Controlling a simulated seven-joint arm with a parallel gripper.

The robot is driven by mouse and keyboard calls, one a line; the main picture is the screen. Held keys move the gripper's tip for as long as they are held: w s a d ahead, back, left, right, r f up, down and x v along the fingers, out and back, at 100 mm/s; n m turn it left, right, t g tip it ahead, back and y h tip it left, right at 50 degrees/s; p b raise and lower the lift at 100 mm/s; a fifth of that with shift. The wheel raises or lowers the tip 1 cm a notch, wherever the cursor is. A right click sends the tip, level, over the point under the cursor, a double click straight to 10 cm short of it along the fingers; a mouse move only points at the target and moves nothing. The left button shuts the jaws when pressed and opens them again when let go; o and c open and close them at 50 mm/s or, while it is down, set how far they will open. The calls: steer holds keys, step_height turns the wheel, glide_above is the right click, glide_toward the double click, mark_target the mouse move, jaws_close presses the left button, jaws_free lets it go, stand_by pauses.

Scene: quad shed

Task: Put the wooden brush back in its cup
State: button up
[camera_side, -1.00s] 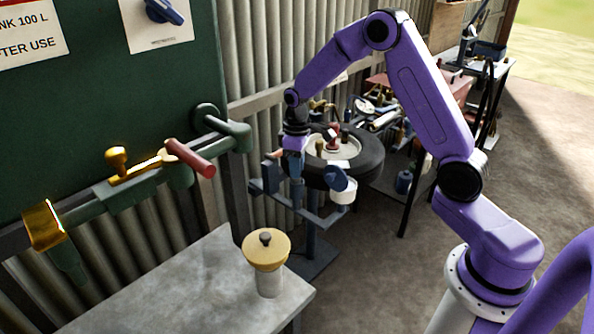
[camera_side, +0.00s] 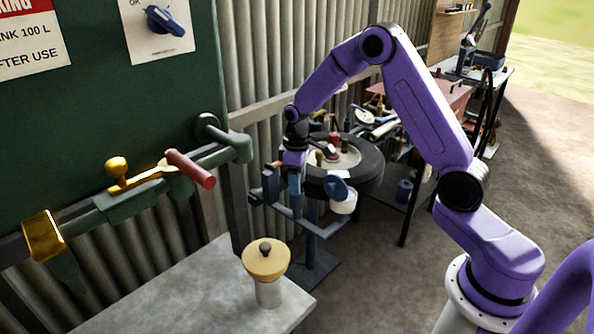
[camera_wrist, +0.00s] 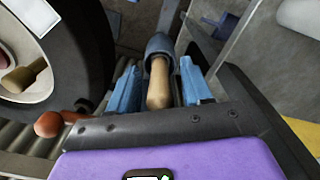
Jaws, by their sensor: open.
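In the wrist view a light wooden handle (camera_wrist: 158,85), which looks like the wooden brush, lies between the two blue fingers of my gripper (camera_wrist: 159,72). A gap shows on each side of it. Its far end meets a dark blue-grey collar or sleeve (camera_wrist: 160,45); I cannot tell whether this is part of the brush or a holder. In the side view my gripper (camera_side: 284,188) is open and low over the grey stand (camera_side: 322,228), where the handle cannot be made out. A white cup-like part (camera_side: 343,206) with a blue disc is on the stand's right; I cannot tell if it is the brush's cup.
A tyre on a wheel (camera_side: 365,165) is close behind the gripper. Corrugated wall (camera_side: 265,60) rises at the left. A grey bench (camera_side: 190,295) in front holds a yellow-lidded jar (camera_side: 266,262). A cluttered table (camera_side: 455,90) stands behind.

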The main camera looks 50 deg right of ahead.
step_height(320, 180, up, 12)
steer(key=shift+r, duration=0.1)
steer(key=s+a+r+n, duration=0.2)
steer(key=s+a+n, duration=0.1)
steer(key=s+a, duration=1)
steer(key=s+d+f+n, duration=0.1)
steer(key=s+d+n, duration=0.1)
steer(key=s, duration=0.9)
steer(key=s+d+f+n, duration=0.1)
steer(key=s+n, duration=0.1)
steer(key=s, duration=0.9)
steer(key=shift+d, duration=0.35)
